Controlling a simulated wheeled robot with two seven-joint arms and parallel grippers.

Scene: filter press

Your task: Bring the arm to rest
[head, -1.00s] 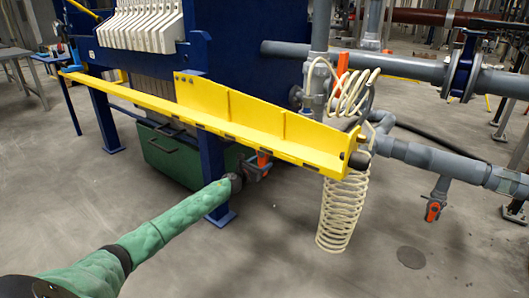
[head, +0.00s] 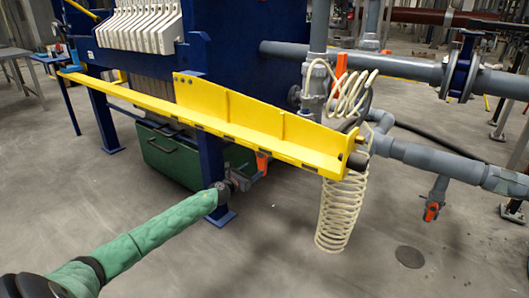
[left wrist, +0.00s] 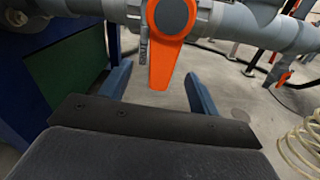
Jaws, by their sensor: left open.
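My left arm (head: 150,232), in a green sleeve, reaches in from the lower left of the head view. Its gripper (head: 248,182) is small there, beside the blue press leg and just below an orange valve handle (head: 262,161). In the left wrist view the two blue fingers (left wrist: 160,85) are spread apart and hold nothing. The orange handle (left wrist: 165,60) hangs from a grey valve and pipe, ahead of the fingers and within the gap between them in the picture. No contact shows. My right gripper is not in view.
A yellow rail (head: 255,125) runs along the press above my gripper. A blue leg (head: 212,160) and a green bin (head: 170,155) stand close by. A cream coiled hose (head: 338,215) hangs to the right. The floor in front is clear.

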